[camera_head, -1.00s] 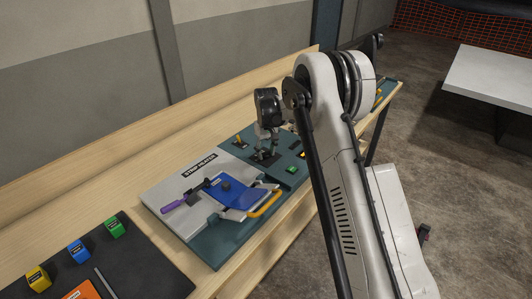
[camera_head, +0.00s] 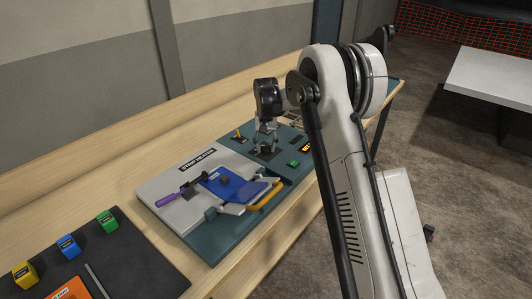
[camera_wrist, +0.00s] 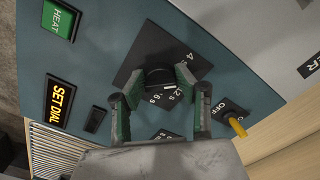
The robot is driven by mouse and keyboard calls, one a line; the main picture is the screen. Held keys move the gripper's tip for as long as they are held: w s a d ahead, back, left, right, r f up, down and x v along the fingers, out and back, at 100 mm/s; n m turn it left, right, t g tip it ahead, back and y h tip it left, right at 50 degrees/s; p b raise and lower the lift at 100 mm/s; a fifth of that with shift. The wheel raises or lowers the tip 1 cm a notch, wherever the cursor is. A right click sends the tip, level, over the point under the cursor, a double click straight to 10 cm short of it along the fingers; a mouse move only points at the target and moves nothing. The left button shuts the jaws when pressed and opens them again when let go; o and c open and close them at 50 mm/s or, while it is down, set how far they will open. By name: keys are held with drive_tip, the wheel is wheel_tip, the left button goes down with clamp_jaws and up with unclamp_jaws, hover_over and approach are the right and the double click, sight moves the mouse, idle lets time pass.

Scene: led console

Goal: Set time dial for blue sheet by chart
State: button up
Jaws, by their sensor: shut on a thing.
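My gripper (camera_wrist: 157,88) has its green-padded fingers on both sides of the black time dial knob (camera_wrist: 158,62) in the wrist view, shut on it. The knob sits on a dark square plate with white numbers, partly hidden by the fingers. A short white mark shows on the knob's near side, but which number it meets is unclear. In the head view my gripper (camera_head: 266,141) reaches down to the console from above. The blue sheet (camera_head: 250,188) lies on the strip heater (camera_head: 165,207). I cannot make out a chart.
A black mat (camera_head: 130,262) with yellow, blue and green blocks lies at the front left. A purple-handled tool (camera_head: 167,200) lies by the sheet.

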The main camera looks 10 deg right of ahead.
sight(265, 146)
drive_tip(key=shift+m+b, duration=1.3)
drive_tip(key=shift+m, duration=0.6)
drive_tip(key=o, duration=1.1)
drive_tip(key=shift+r, duration=0.2)
wheel_tip(265, 146, up, 12)
drive_tip(key=shift+f, duration=0.15)
